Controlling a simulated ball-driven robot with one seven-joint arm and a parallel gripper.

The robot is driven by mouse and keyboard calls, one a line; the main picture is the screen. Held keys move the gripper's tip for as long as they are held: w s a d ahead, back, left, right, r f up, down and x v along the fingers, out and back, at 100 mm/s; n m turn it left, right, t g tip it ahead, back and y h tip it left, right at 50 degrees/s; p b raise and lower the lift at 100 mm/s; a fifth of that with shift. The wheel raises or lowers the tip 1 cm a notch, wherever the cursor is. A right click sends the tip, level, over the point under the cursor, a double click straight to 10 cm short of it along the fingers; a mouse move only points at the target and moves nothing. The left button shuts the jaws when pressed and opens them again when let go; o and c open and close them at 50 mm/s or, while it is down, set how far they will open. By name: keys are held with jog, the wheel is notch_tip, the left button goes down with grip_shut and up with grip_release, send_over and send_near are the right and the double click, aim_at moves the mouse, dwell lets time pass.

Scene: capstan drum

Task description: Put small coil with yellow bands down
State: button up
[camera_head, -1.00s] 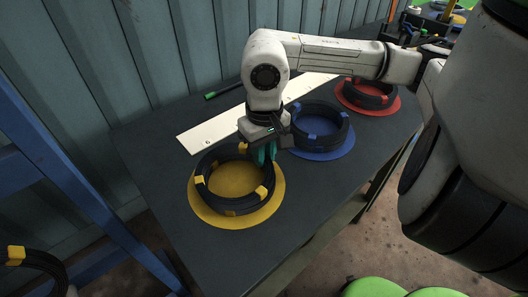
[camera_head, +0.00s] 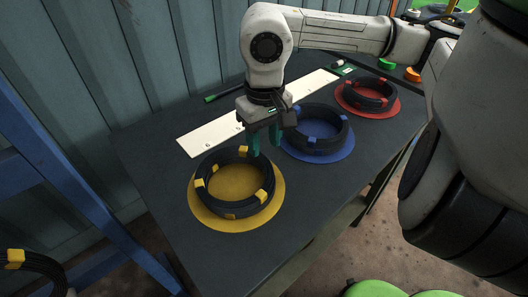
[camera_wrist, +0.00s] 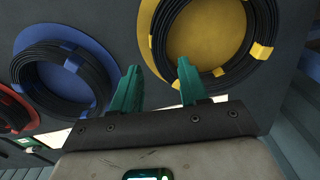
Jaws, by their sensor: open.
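The small coil with yellow bands (camera_head: 262,201) is a black ring lying flat on a round yellow mat (camera_head: 209,216) on the dark table. It also shows in the wrist view (camera_wrist: 270,22), lying on the yellow mat (camera_wrist: 208,30). My gripper (camera_head: 264,140) has teal fingers and is raised above the table, just behind the coil's far rim. In the wrist view my gripper (camera_wrist: 156,82) has its fingers spread apart with nothing between them, clear of the coil.
A blue-banded coil (camera_head: 334,143) lies on a blue mat (camera_head: 346,148), and a red-banded coil (camera_head: 382,101) on a red mat (camera_head: 393,109). A pale flat strip (camera_head: 215,134) runs along the wall. The table's front left is bare. Another yellow-banded coil (camera_head: 38,264) is at bottom left.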

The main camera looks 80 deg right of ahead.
notch_tip(320, 180, up, 7)
dwell(0.3)
dwell(0.5)
